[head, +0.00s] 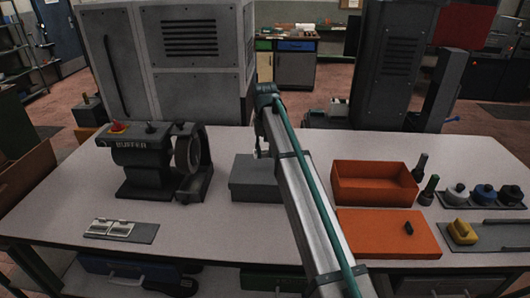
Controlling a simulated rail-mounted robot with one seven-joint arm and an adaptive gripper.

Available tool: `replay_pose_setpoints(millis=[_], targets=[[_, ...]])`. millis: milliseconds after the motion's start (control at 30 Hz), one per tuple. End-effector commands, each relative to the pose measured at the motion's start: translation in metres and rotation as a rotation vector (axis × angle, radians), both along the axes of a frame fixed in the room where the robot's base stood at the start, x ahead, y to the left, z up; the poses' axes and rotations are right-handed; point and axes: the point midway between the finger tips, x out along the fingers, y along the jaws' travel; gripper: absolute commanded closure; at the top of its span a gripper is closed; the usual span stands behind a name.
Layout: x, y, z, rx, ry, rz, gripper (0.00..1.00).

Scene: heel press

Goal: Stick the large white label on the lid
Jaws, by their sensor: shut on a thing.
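My gripper (260,151) points down over the grey box (252,187) at the middle of the table. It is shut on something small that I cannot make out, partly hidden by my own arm. Whether it touches the box top is unclear. Pale, whitish label-like pieces (110,228) lie on a grey plate (143,233) at the front left. A flat orange panel (375,238), which looks like a lid, lies at the front right with a small black piece (408,228) on it. The grey box has a flat, plain top. No white label shows on either surface.
A dark bench grinder (143,158) stands left of the grey box. An open orange box (374,190) stands behind the orange panel. The front-left-centre table (215,235) is clear.

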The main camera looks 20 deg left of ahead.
Motion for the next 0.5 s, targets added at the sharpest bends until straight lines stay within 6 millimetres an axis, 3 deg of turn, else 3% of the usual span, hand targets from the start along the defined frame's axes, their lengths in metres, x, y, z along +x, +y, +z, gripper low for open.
replay_pose_setpoints(millis=[200, 500], targets=[[0.0004, 0.0005, -0.0002, 0.0, 0.002, -0.165, 0.84], [0.0002, 0.0003, -0.0098, -0.001, 0.002, -0.195, 0.84]])
